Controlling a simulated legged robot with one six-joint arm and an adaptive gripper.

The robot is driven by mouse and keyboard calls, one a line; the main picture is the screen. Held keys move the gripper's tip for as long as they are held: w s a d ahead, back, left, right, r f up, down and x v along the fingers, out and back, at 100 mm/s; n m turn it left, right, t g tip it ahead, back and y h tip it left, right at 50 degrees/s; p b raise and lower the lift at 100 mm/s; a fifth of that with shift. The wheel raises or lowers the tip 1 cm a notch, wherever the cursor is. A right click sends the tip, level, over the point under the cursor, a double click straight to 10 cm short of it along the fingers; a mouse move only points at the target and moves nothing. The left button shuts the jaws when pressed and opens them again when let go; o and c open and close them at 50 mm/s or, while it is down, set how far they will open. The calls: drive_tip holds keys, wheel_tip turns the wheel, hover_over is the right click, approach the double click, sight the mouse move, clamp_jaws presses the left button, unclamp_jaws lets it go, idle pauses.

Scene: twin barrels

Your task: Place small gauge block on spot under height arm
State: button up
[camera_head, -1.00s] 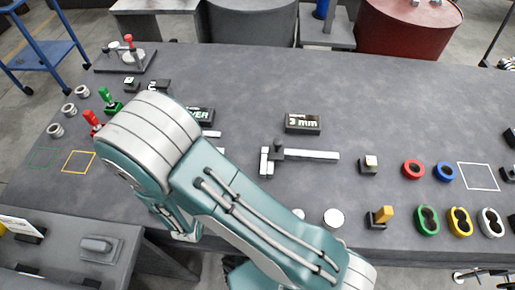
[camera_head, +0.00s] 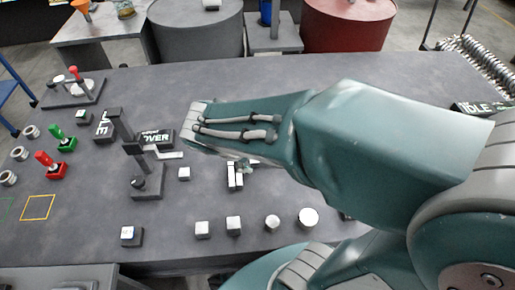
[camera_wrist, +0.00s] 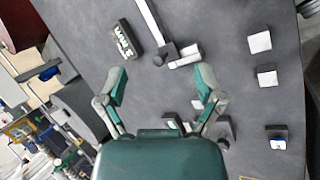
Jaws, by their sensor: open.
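The height arm is a light bar (camera_head: 168,155) sticking out to the right of a dark stand (camera_head: 147,188) in the head view. A small pale block (camera_head: 184,173) lies on the table just right of the stand; it also shows beside the right finger in the wrist view (camera_wrist: 197,104). Two larger pale blocks (camera_head: 203,229) (camera_head: 233,224) stand near the front edge; which block is the small gauge block is not certain. My gripper (camera_wrist: 161,82) is open and empty above the table. It partly hides the stand (camera_wrist: 226,128) in the wrist view. The spot cannot be made out.
Two cylinders (camera_head: 272,222) (camera_head: 308,217) stand at the front edge. A pale block on a dark base (camera_head: 130,235) sits at front left. A yellow square outline (camera_head: 38,207) marks bare table at left.

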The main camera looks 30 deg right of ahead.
drive_tip(key=s+a+r+m+t+y, duration=0.1)
drive_tip(key=s+r+m+t+y, duration=0.2)
drive_tip(key=s+r+m+y, duration=0.2)
wheel_tip(320, 180, up, 3)
drive_tip(key=m, duration=0.2)
drive_tip(key=shift+s+a+r+m+y, duration=0.2)
drive_tip(key=shift+s+a+m+y, duration=0.1)
drive_tip(key=shift+s+m, duration=0.1)
